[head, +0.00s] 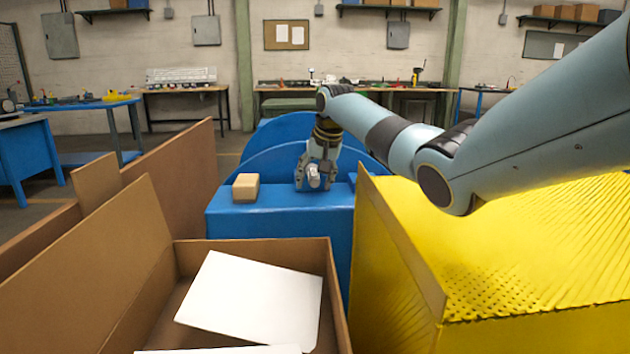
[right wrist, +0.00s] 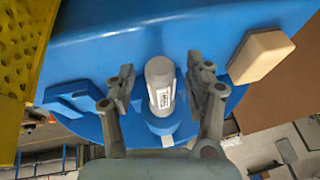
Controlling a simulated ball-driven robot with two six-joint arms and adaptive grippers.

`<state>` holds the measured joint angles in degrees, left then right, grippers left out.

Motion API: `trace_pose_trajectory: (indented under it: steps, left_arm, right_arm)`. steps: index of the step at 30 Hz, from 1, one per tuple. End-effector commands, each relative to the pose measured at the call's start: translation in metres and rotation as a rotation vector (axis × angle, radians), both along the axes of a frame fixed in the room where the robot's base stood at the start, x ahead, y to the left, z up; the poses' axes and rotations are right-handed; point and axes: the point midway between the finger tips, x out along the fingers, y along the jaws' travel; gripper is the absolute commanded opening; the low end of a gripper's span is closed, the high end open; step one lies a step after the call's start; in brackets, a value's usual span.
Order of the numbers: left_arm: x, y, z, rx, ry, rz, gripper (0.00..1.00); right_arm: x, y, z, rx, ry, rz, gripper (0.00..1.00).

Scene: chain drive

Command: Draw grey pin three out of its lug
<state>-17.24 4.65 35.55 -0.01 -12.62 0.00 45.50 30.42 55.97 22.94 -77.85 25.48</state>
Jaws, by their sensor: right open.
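A grey pin (right wrist: 159,78) with a small white label stands in a blue lug (right wrist: 160,122) in the right wrist view. The label's writing is too small to read, so I cannot tell its number. My right gripper (right wrist: 162,82) is open, with one finger on each side of the pin and a gap visible on both sides. In the head view, my right gripper (head: 315,178) reaches down over the blue machine's front, and the pin's light end (head: 314,181) shows between its fingers. My left gripper is not in view.
A tan block (head: 245,187) lies on the blue machine (head: 265,222), left of the gripper. A yellow ribbed cover (head: 500,270) stands close on the right, under my right arm. An open cardboard box (head: 325,270) with white sheets (head: 250,297) is in front.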

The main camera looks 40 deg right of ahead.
Motion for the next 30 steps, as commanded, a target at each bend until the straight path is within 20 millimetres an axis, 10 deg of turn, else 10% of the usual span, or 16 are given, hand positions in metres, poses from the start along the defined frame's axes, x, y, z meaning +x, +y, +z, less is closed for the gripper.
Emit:
trace_pose_trajectory:
  steps: [6, 18, 30]
  left_arm:
    - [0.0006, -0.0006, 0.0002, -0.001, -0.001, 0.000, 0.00]
    - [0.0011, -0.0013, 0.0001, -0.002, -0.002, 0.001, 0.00]
    - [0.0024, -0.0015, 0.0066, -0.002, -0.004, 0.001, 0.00]
  right_arm:
    - [0.0002, 0.0001, 0.0005, -0.001, -0.001, 0.000, 0.51]
    - [0.0000, 0.0000, 0.0005, -0.001, -0.001, 0.000, 0.00]
    - [-0.0023, 0.0019, 0.0022, 0.000, 0.000, 0.001, 0.00]
